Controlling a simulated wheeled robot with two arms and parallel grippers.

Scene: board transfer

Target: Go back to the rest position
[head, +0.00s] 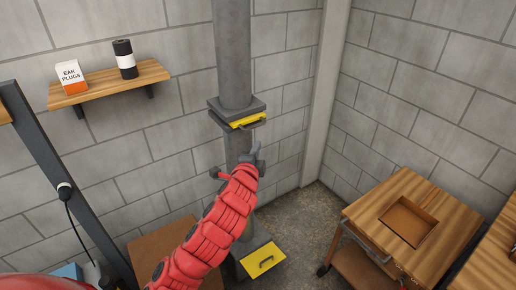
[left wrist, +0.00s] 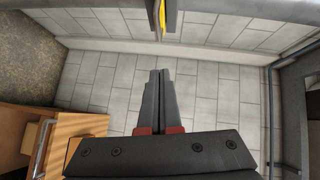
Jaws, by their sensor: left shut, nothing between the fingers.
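My left gripper (head: 253,154) is at the end of my red left arm in the middle of the head view. It is raised in front of the grey pillar, below the yellow board on the pillar's ledge. In the left wrist view its two dark fingers (left wrist: 157,75) are together with nothing between them. My right gripper is in neither view.
A yellow board with a handle (head: 247,121) sits on the pillar's ledge. Another yellow board (head: 263,260) is low at the pillar's foot. A wooden-topped cart (head: 365,212) with a square recess stands at the right. A wall shelf (head: 105,84) holds an ear plugs box (head: 71,78) and a dark canister (head: 125,60).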

